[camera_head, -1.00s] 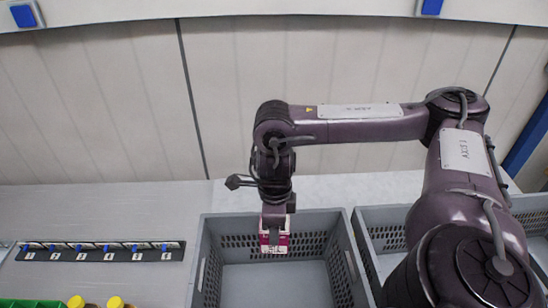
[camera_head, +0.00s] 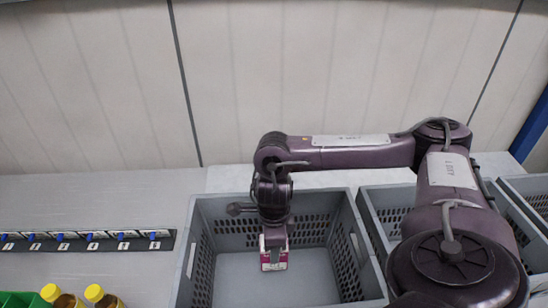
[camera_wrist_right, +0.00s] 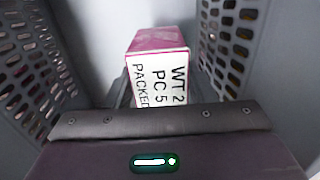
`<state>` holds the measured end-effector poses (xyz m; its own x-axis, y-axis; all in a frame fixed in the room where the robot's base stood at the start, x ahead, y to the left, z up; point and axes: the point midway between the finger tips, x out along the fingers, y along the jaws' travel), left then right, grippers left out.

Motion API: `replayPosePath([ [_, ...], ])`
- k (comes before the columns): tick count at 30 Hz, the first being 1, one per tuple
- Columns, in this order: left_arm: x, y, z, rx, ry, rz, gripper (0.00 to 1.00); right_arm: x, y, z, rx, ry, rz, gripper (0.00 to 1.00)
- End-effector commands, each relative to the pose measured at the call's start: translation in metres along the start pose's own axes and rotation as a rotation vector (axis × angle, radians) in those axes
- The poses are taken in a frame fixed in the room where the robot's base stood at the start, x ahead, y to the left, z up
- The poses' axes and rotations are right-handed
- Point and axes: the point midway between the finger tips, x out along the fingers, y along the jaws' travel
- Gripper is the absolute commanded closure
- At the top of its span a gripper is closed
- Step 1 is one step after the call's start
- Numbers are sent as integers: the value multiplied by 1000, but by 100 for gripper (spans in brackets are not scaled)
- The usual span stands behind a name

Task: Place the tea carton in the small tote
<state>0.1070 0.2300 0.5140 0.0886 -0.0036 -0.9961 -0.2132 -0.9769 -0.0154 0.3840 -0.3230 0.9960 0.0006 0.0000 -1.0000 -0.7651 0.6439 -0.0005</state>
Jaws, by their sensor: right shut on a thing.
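The tea carton (camera_head: 273,262) is a small magenta and white box in the head view. My right gripper (camera_head: 274,242) is shut on it and holds it from above, inside the outline of a grey tote (camera_head: 190,262). In the right wrist view the carton (camera_wrist_right: 160,72) shows its magenta top and a white face with black print, between the perforated tote walls (camera_wrist_right: 245,45). I cannot tell whether the carton touches the tote floor. My left gripper is not in view.
Another grey tote (camera_head: 376,232) stands to the right, partly behind my right arm. A numbered strip (camera_head: 80,241) lies on the table at left. Yellow-capped bottles (camera_head: 94,293) and a green bin (camera_head: 20,299) are at the lower left.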

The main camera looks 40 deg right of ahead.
Motion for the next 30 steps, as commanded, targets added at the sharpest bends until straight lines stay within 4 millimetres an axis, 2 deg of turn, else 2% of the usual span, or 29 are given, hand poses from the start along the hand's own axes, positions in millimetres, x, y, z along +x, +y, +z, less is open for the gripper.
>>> replayPosePath([
  [9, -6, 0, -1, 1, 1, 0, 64, 39, 0, 0, 1, 2, 1, 79],
  [22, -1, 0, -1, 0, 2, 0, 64, 48, 0, 0, 1, 1, 0, 79],
  [23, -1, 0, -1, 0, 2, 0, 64, 48, 0, -1, 1, 1, 0, 49],
  [27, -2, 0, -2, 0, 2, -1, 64, 46, 0, -1, 1, 1, 0, 31],
  [30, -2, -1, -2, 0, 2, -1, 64, 46, 0, -1, 1, 1, 0, 28],
])
